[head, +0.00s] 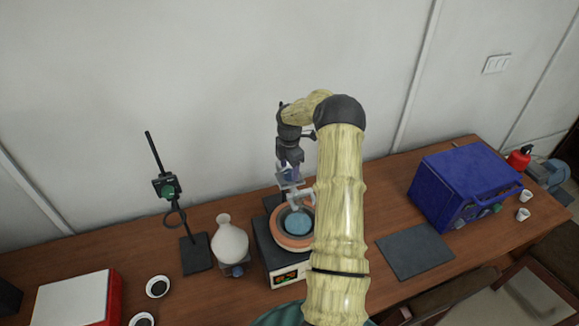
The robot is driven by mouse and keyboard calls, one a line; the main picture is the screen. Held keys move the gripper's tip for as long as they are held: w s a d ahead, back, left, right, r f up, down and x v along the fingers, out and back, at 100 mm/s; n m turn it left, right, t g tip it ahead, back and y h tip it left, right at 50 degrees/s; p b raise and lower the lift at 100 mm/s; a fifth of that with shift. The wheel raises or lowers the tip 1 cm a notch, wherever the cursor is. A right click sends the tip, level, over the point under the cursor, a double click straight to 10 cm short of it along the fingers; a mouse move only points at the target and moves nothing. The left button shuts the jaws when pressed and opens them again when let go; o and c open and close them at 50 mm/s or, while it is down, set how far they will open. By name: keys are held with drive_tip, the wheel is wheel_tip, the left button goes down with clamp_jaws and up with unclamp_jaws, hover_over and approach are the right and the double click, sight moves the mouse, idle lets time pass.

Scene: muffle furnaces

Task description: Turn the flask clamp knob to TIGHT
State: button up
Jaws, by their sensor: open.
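A black stand (196,254) with a tilted rod stands left of centre. It carries a dark clamp with a green knob (168,190), and a dark ring (176,216) hangs below it. The knob's setting is too small to read. A white round flask (230,243) stands just right of the stand, apart from the ring. My gripper (293,196) is open and points down above an orange-rimmed bowl, well to the right of the knob. Its fingers are small and partly blend with what lies behind them; I see nothing held.
The orange-rimmed bowl (288,241) with a blue inside sits on a heater (289,276). A blue furnace (463,187) and a dark mat (414,251) are at right. A red-and-white box (76,301) and small dishes (158,286) are at left. A wall runs behind the table.

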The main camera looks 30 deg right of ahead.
drive_tip(key=shift+f, duration=0.85)
drive_tip(key=c, duration=1)
